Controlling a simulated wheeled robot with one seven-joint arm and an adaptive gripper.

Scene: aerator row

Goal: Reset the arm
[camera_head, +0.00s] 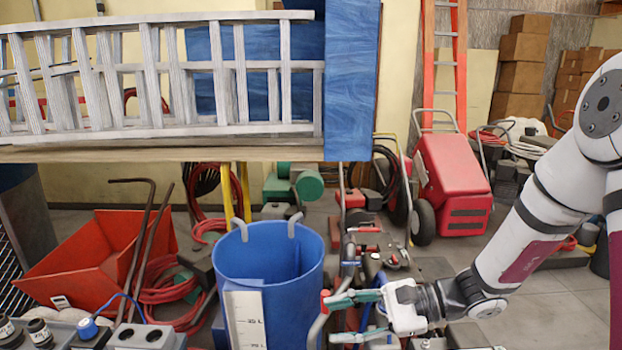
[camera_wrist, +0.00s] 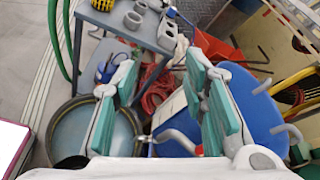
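My gripper (camera_head: 329,319) is in the lower middle of the head view, its teal-padded fingers pointing left, close to the right side of the blue tub. In the wrist view my gripper (camera_wrist: 166,72) has its two fingers wide apart, and nothing is clamped between the pads. My arm (camera_head: 540,235) comes in from the right edge of the head view, bent at the elbow. In the wrist view the right finger overlaps the blue tub; I cannot tell if they touch.
The blue tub (camera_head: 268,252) has grey hooks on its rim. A red hopper (camera_head: 88,262) stands left. A round basin (camera_wrist: 70,125) and a grey bench (camera_wrist: 118,22) show in the wrist view. A ladder (camera_head: 165,75) hangs behind. A red cart (camera_head: 452,180) stands back right. Open floor (camera_head: 560,305) shows right.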

